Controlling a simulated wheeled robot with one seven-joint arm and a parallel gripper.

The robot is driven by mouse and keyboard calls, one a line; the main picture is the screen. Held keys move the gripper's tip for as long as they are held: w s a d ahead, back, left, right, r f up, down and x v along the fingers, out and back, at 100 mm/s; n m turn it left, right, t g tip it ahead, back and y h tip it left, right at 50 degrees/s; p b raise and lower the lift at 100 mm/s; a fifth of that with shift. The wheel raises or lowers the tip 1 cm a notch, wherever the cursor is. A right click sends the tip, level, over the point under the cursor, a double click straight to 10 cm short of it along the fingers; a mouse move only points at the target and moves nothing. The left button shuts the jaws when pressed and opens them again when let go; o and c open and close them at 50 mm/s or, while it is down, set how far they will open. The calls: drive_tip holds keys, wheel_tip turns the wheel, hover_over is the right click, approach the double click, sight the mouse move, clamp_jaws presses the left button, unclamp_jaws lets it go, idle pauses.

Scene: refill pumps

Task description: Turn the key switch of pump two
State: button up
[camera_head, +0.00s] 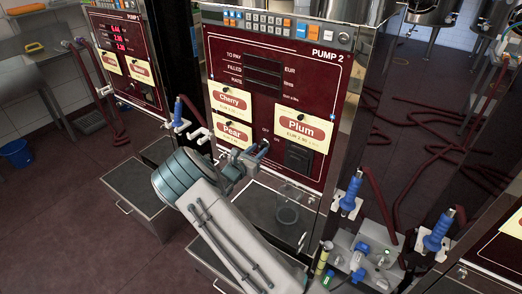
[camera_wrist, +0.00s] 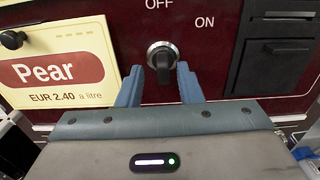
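Pump two (camera_head: 262,75) is a dark red panel labelled "PUMP 2", with blank display windows. Its key switch (camera_wrist: 162,56) shows in the wrist view as a round black knob in a silver ring, below the words OFF and ON. The knob's pale mark points up, towards OFF. My gripper (camera_wrist: 171,72) is open, with one blue-grey finger on each side of the knob. The fingertips look level with the knob's lower part; I cannot tell whether they touch it. In the head view my gripper (camera_head: 258,150) is at the panel and hides the switch.
The Pear card (camera_wrist: 62,72) is left of the switch, and a dark slot unit (camera_wrist: 275,65) is right of it. A glass jug (camera_head: 287,212) stands in the bay below. Blue-handled nozzles (camera_head: 349,196) hang at the right. Pump one (camera_head: 125,55) is at the left with lit red digits.

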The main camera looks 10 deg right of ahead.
drive_tip(key=shift+d+r, duration=0.1)
drive_tip(key=shift+d, duration=0.1)
drive_tip(key=b+v, duration=0.2)
drive_tip(key=v, duration=1.2)
drive_tip(key=shift+b, duration=0.35)
drive_tip(key=shift+w, duration=0.1)
